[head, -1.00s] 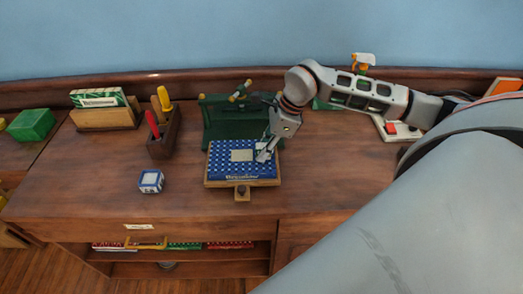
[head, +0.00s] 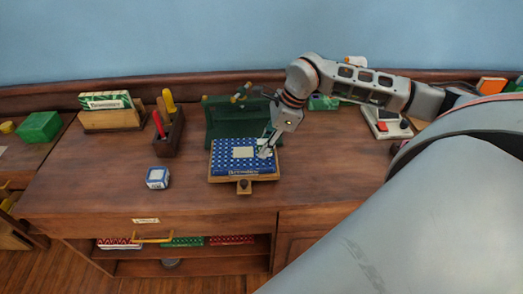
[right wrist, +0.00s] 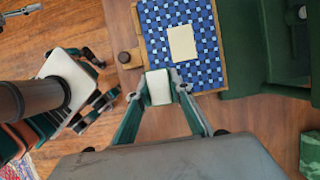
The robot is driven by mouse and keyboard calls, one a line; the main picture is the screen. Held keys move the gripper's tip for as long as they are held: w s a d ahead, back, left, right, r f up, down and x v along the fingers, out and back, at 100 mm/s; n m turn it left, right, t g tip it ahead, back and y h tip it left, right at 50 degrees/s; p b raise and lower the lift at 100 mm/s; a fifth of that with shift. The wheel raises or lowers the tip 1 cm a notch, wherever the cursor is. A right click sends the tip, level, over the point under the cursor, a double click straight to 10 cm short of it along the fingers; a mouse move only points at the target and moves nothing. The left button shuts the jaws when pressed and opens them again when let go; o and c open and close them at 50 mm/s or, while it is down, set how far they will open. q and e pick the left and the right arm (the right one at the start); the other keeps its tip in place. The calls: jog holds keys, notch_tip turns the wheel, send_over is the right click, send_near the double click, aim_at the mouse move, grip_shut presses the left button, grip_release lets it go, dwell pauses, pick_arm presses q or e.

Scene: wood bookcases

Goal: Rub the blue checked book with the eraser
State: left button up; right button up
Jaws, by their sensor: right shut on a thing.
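The blue checked book (head: 228,168) lies flat on a small wooden stand on the desk, with a pale label on its cover. It also shows in the right wrist view (right wrist: 205,70). My right gripper (head: 267,148) is shut on the white eraser (right wrist: 158,87), at the right part of the book's cover in the head view. I cannot tell whether the eraser touches the cover. My left gripper (right wrist: 105,80) shows only in the right wrist view, open and empty, off to the left above the floor.
A dark green holder (head: 226,120) stands right behind the book. A blue-white cube (head: 158,178) and a wooden tool box (head: 169,136) stand to the left. A device with a red part (head: 388,122) is at the right. The front left desktop is clear.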

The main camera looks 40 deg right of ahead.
jog(key=shift+r, duration=1.9)
